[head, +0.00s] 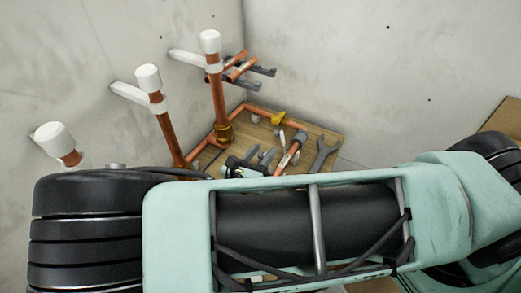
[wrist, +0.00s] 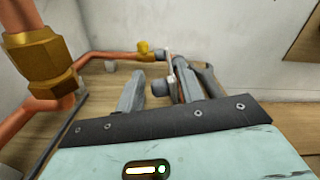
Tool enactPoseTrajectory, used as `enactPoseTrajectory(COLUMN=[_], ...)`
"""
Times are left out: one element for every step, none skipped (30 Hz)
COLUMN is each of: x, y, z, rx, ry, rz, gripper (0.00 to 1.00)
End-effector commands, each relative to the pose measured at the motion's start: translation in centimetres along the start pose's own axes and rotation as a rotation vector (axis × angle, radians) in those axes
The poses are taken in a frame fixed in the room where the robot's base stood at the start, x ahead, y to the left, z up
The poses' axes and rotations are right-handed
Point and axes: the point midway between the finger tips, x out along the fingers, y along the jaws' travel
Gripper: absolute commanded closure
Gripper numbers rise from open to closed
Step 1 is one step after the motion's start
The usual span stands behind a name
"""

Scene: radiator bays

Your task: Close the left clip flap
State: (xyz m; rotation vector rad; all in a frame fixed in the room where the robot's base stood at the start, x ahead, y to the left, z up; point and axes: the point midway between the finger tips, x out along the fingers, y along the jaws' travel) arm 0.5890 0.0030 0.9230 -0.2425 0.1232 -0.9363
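Two grey arm-like pieces stick out from the wall beside short copper pipe stubs; the upper one (head: 262,70) and the lower one (head: 246,84) may be the clip flaps. I cannot tell which is the left clip flap or how its catch stands. My gripper (head: 260,157) is low over the wooden board, below and apart from these pieces. In the wrist view my gripper (wrist: 157,92) shows two grey fingers spread apart. A dark round end shows between them; I cannot tell if it touches a finger. The grey pieces are not visible in the wrist view.
Several upright copper pipes with white caps (head: 210,41) stand along the left wall. A copper pipe with a yellow valve (head: 278,118) runs above the board (head: 325,133). A wrench (head: 323,152) and a copper-handled tool (head: 291,151) lie at right. A brass nut (wrist: 43,62) is close at left.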

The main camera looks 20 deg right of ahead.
Motion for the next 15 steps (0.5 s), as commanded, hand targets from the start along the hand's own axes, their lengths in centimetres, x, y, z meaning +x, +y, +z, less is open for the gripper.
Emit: enactPoseTrajectory(x=[0.09,0.1,0.1,0.09,0.09,0.09,0.08,0.08,0.07,0.07,0.07,0.06,0.05,0.05,0.04], y=[-0.01,0.0,0.0,0.0,0.0,0.0,0.0,0.0,0.0,0.0,0.02,0.03,0.04,0.05,0.07], z=[0.0,-0.01,-0.02,-0.03,-0.03,-0.03,-0.02,-0.02,-0.02,-0.02,-0.02,-0.01,-0.01,-0.01,-0.01], rx=[0.0,0.0,0.0,0.0,0.0,0.0,0.0,0.0,0.0,0.0,0.0,0.0,0.0,0.001,0.001], ry=[0.0,0.0,0.0,0.001,0.001,0.001,0.0,0.0,0.0,0.0,0.0,0.001,0.001,0.001,0.001], rz=[0.0,0.0,0.0,0.0,0.0,0.0,0.0,0.0,0.0,0.0,0.0,0.0,0.001,0.001,0.001], gripper=[0.62,0.62,0.62,0.62,0.62,0.62,0.62,0.68,0.79,0.87,0.96,1.0,1.0,1.0,1.0])
